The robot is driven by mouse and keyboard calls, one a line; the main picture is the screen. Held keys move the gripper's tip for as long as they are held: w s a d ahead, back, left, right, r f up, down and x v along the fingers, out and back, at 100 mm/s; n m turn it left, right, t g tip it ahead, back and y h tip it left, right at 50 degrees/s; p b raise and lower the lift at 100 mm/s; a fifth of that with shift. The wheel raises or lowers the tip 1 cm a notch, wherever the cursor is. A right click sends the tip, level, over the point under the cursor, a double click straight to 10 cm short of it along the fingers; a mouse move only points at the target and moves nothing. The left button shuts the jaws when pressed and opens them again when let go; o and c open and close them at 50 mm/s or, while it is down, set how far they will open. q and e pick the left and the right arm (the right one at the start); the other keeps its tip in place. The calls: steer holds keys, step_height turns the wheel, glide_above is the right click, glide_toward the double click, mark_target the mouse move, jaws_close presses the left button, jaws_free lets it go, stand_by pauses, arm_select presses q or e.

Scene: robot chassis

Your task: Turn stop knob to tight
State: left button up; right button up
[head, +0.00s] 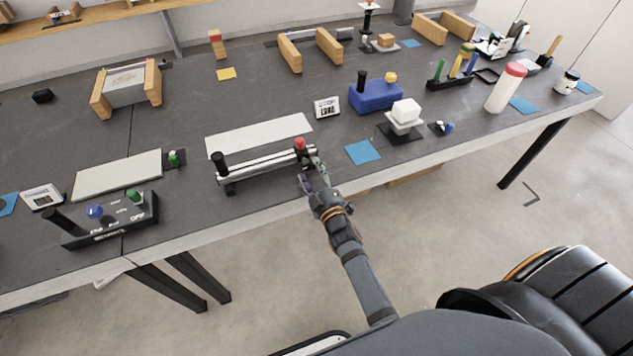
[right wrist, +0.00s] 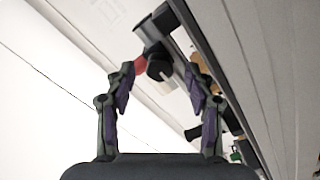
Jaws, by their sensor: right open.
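A red knob (head: 300,143) sits on a black block at the right end of a twin-rail slide (head: 262,163) near the table's front edge. I take it for the stop knob; its marking is too small to read. My right gripper (head: 313,172) is just to the right and front of that end, its fingers open. In the right wrist view the open fingers (right wrist: 160,80) stand either side of a black round part (right wrist: 160,66), with a bit of red (right wrist: 140,64) beside the left finger. I cannot tell whether they touch it. My left gripper is not in view.
A black upright handle (head: 219,160) stands at the slide's left end, with a white plate (head: 258,135) behind. A blue square (head: 362,152) and a white block on a stand (head: 404,113) lie to the right. A button box (head: 112,220) is at left.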

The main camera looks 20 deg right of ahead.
steer(key=s, duration=1.1)
steer(key=shift+d, duration=0.2)
steer(key=shift+s, duration=0.1)
steer(key=s+d+f+m+g+p, duration=0.1)
steer(key=s+f+m+g, duration=0.3)
steer(key=f, duration=1)
steer(key=s+d+f+m+g+p, duration=0.1)
steer(key=s+f+g, duration=0.4)
steer(key=f, duration=0.9)
steer(key=s+d+f+m+g, duration=0.2)
steer(key=s+f, duration=0.3)
steer(key=s, duration=0.3)
steer(key=s+d+f+m+g+h, duration=0.1)
steer(key=s+d+f+g, duration=0.2)
steer(key=s+f, duration=0.2)
steer(key=s+d+f+m+g, duration=0.2)
steer(key=s+f, duration=0.3)
steer(key=s, duration=0.7)
steer(key=shift+d+m+g+p, duration=0.3)
steer(key=shift+d+g+p, duration=0.1)
steer(key=shift+d, duration=0.4)
